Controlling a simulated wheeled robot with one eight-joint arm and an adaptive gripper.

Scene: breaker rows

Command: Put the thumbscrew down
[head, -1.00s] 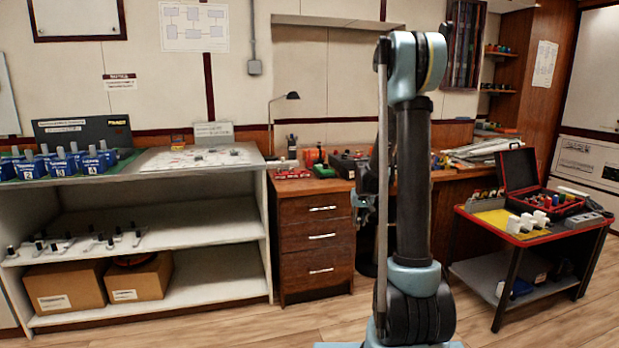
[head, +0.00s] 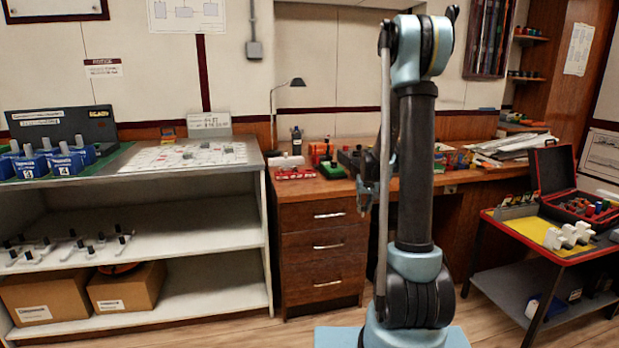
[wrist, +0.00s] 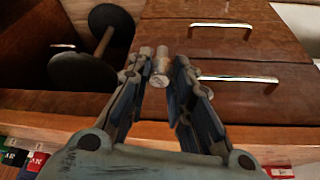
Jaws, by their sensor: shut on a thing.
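My gripper (wrist: 159,72) is shut on the thumbscrew (wrist: 158,66), a small greyish metal piece between the fingertips in the wrist view. Beyond it are brown wooden drawer fronts with metal handles. In the head view my gripper (head: 366,197) is partly hidden by my arm, in front of the desk beside the drawer unit. The thumbscrew cannot be made out there.
The wooden desk (head: 340,187) carries a red rack (head: 296,174), a green-based item (head: 331,170) and other clutter. A white shelf unit (head: 195,221) with blue breakers stands left. A red-edged cart (head: 547,252) with white parts and an open case stands right.

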